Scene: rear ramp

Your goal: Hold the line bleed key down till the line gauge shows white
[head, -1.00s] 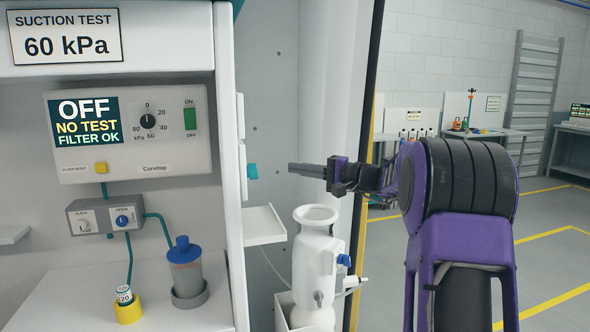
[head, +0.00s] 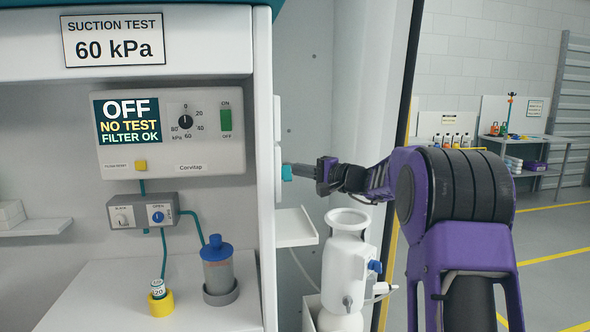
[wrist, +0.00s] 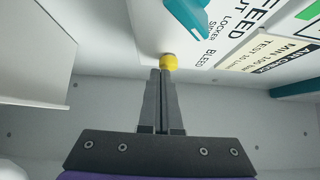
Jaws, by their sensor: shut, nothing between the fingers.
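The yellow bleed key (wrist: 169,62) is a small round knob on a white panel (wrist: 150,30) in the wrist view, beside lettering that reads "BLEED". My gripper (wrist: 163,74) is shut and empty, with its fingertips right at the key. They look in contact, but I cannot tell whether the key is pressed down. In the head view my gripper (head: 296,171) points left at the side panel (head: 277,150), its tip by a teal lever (head: 286,173). The yellow key is hidden there. I cannot make out the line gauge in either view.
A teal lever (wrist: 188,14) sticks out close above the key in the wrist view. Below my gripper are a small white shelf (head: 295,227) and a white canister (head: 345,262). The suction unit (head: 175,130) is left of the panel wall. Open floor lies at right.

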